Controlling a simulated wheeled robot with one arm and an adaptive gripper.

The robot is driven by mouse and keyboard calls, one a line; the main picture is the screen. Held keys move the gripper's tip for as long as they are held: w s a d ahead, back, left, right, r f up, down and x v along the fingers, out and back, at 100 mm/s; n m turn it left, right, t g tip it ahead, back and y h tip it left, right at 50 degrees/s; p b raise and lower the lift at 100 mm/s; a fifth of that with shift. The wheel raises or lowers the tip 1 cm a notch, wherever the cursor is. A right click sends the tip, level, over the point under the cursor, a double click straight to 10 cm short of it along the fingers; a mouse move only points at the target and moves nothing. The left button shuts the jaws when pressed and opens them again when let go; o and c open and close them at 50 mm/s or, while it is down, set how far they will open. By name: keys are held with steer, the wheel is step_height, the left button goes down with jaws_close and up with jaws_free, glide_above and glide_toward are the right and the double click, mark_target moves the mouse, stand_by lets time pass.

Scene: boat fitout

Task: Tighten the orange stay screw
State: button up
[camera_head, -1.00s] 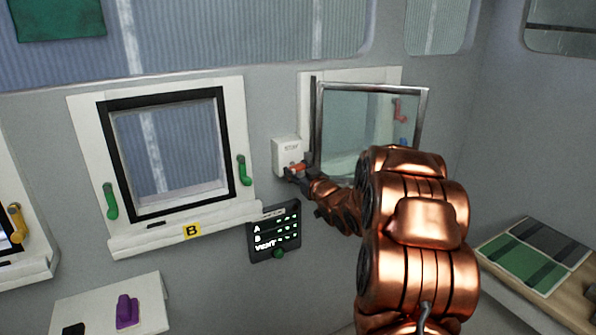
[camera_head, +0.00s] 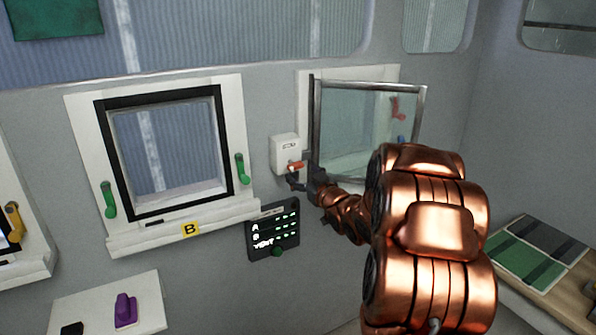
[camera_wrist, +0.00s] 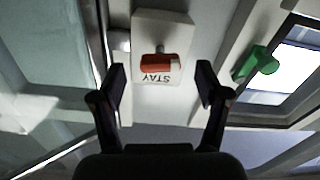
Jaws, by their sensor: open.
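The orange stay screw (camera_head: 295,166) sticks out from the lower part of a white box labelled STAY (camera_head: 285,146) on the wall, left of the tilted-out window pane (camera_head: 360,133). In the wrist view the orange screw (camera_wrist: 158,66) lies crosswise in front of the white box (camera_wrist: 172,28), with the lettering upside down. My gripper (camera_head: 294,183) is just below and in front of the screw in the head view. In the wrist view its two dark fingers (camera_wrist: 161,85) are wide apart, one to each side of the screw, with nothing between them gripped.
The open metal-framed pane stands out close to the right of my gripper. Window B (camera_head: 170,150) with green handles (camera_head: 242,168) is to the left. A dark panel (camera_head: 273,232) marked A, B, VENT hangs below. A counter with swatches (camera_head: 540,256) is at right.

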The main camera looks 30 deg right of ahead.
steer(key=s, duration=0.7)
steer(key=shift+s+a, duration=0.3)
steer(key=shift+a, duration=0.1)
steer(key=s+a+f+m+g+h, duration=0.2)
steer(key=s+a+f+g, duration=0.7)
steer(key=s+a+g, duration=0.25)
steer(key=s+a+g+y, duration=0.1)
steer(key=s+a+g, duration=0.1)
steer(key=s+a, duration=0.3)
steer(key=s+a+g+y, duration=0.1)
steer(key=s+a+g, duration=0.2)
steer(key=s, duration=0.8)
steer(key=s+a+n+g+y, duration=0.1)
steer(key=s+a+g, duration=0.2)
steer(key=s+a, duration=0.4)
steer(key=shift+s+a+y, duration=0.3)
steer(key=shift+s, duration=0.5)
steer(key=shift+r, duration=0.1)
